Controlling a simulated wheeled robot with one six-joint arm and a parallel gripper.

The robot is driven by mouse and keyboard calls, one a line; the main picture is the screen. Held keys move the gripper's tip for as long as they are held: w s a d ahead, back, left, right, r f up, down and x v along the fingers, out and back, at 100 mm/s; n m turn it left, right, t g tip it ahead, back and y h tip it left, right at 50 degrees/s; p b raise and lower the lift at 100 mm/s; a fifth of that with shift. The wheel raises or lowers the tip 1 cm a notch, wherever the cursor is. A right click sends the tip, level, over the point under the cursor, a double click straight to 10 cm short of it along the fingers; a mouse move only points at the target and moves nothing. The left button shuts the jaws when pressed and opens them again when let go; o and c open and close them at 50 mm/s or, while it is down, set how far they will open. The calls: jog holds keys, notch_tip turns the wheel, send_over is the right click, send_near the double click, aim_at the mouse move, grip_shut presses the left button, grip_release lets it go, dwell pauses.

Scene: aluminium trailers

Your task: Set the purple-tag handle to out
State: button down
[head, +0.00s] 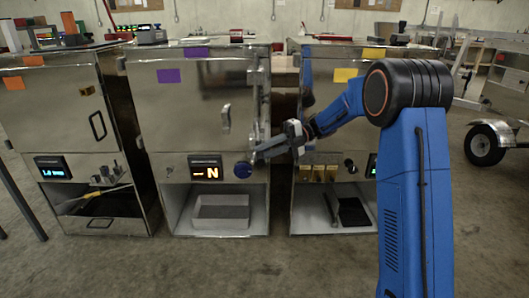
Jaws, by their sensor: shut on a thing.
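The purple-tag cabinet (160,110) stands in the middle, with purple tags (169,76) at the upper left of its steel door. A small upright handle (226,118) is on the right of the door. Below it, the front panel has a dark display (207,173) showing an orange "N". The exact finger contact is too small to see clearly.
An orange-tag cabinet (65,100) stands on the left and a yellow-tag cabinet (345,75) on the right, partly behind my arm. The purple-tag cabinet's open lower bay holds a grey tray (221,225). The floor in front is clear. A trailer wheel (485,145) is at far right.

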jog(key=shift+d+g, duration=0.3)
jog(key=shift+d, duration=0.15)
jog(key=c, duration=1.6)
grip_release()
jog(key=shift+w, duration=0.1)
jog(key=shift+o, duration=0.2)
jog(key=v, duration=1.7)
jog(key=shift+r, duration=0.15)
jog(key=shift+d, duration=0.15)
